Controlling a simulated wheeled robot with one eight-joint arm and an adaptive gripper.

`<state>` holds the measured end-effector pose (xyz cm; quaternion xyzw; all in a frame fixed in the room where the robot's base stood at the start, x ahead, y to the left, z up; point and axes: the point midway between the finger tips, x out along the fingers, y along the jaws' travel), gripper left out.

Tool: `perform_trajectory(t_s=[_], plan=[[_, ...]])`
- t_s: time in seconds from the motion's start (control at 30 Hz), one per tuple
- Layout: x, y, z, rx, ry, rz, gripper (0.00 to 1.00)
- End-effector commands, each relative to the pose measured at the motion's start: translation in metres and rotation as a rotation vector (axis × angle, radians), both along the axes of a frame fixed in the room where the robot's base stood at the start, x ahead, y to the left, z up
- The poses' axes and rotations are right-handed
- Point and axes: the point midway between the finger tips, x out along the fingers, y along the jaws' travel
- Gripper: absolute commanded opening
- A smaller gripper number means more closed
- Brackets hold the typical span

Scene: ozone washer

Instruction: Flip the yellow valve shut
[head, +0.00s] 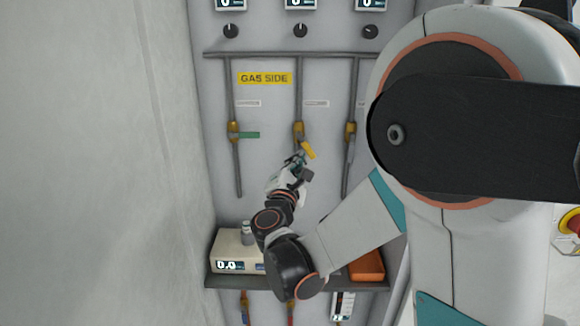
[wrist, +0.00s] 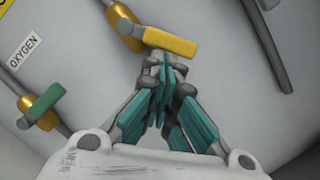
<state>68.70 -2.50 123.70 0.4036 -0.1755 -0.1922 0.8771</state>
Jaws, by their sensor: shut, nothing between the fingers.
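The yellow valve handle (head: 308,149) is on the middle pipe of the panel, angled down to the right from its brass body (head: 298,130). In the wrist view the yellow handle (wrist: 170,43) extends to the right from its brass valve body (wrist: 124,24). My gripper (head: 299,160) is just below the handle. In the wrist view my gripper (wrist: 163,62) has its teal fingers together and empty, with the tips close under the handle. I cannot tell whether they touch it.
A green valve handle (head: 249,135) sticks out sideways on the left pipe. A third valve (head: 350,130) is on the right pipe. Below is a shelf (head: 225,281) with a white meter box (head: 232,250) and an orange tray (head: 368,266). A bare wall (head: 100,160) stands left.

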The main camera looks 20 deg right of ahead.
Motion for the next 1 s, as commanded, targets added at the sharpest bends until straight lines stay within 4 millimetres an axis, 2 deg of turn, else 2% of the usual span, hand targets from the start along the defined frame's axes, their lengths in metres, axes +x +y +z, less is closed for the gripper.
perform_trajectory(t_s=[0.27, 0.7, 0.9, 1.0], plan=[[-0.006, -0.018, -0.001, -0.248, 0.081, -0.004, 0.00], [-0.012, -0.038, 0.010, -0.629, 0.205, -0.003, 0.00], [-0.013, -0.042, 0.015, -0.758, 0.247, -0.001, 0.00], [-0.014, -0.042, 0.017, -0.767, 0.250, 0.000, 0.00]])
